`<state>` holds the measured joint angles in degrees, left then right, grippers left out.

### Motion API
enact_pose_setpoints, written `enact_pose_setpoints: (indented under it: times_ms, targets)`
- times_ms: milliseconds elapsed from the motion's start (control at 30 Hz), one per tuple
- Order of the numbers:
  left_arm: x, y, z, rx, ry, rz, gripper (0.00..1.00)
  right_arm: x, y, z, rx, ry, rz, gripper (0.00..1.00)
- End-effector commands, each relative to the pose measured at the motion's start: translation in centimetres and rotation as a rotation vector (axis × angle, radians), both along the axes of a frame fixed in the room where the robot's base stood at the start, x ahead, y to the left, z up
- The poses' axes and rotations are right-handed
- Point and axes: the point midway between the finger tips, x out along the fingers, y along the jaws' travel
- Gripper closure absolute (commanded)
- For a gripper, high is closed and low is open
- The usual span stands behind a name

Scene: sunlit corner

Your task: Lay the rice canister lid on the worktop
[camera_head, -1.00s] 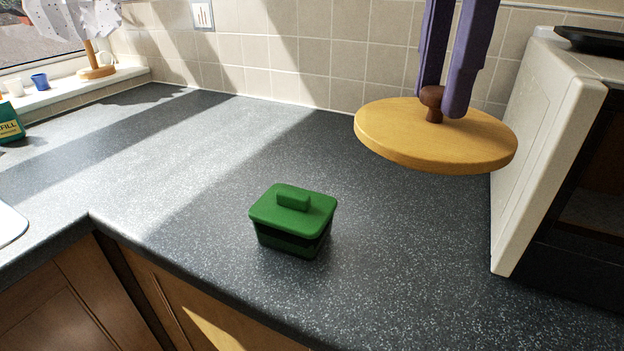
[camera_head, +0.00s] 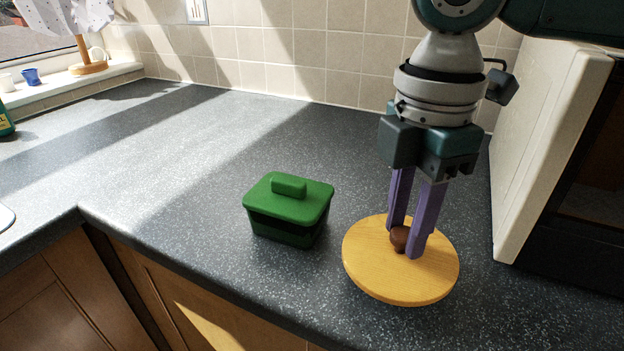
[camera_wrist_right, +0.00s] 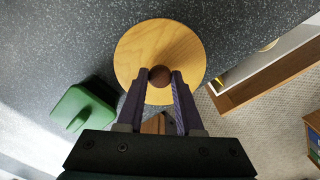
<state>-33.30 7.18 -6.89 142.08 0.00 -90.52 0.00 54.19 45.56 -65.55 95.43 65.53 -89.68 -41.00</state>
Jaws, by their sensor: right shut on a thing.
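The rice canister lid (camera_head: 375,262) is a round, pale wooden disc with a dark brown knob (camera_head: 399,238). It is at or just above the grey speckled worktop (camera_head: 215,150), near the front edge; I cannot tell whether it touches. My right gripper (camera_head: 405,245) points down from above, its purple fingers shut on the knob. In the right wrist view the lid (camera_wrist_right: 182,48) lies beyond the fingertips, with the knob (camera_wrist_right: 160,76) between them. The lid looks about level. My left gripper is not in view.
A green lidded box (camera_head: 288,212) stands on the worktop just left of the lid. A white microwave-like appliance (camera_head: 545,130) stands to the right. The tiled wall (camera_head: 300,60) is behind. The worktop is clear at back left.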

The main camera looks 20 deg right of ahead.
Motion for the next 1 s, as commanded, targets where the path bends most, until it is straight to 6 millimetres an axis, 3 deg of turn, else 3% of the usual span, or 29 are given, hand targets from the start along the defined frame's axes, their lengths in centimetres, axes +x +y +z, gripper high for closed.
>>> enact_pose_setpoints:
  times_ms: [33,167,567,600,833,1000]
  targets:
    - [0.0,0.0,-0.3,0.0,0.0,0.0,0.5,-0.1,0.0,-1.1,-0.001,0.004,0.0,1.0]
    - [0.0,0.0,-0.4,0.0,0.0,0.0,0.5,0.0,0.0,-2.6,0.0,0.002,0.001,1.0]
    - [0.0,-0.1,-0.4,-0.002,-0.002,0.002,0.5,0.0,0.0,-3.0,0.0,0.001,0.0,1.0]
    - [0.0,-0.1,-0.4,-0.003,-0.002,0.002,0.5,0.0,0.0,-3.0,0.0,0.0,0.001,0.6]
    - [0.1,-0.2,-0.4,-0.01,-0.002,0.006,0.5,0.0,0.0,-3.0,0.0,0.0,0.0,0.35]
    - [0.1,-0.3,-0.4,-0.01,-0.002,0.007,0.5,0.0,0.0,-2.9,0.0,0.0,0.0,0.35]
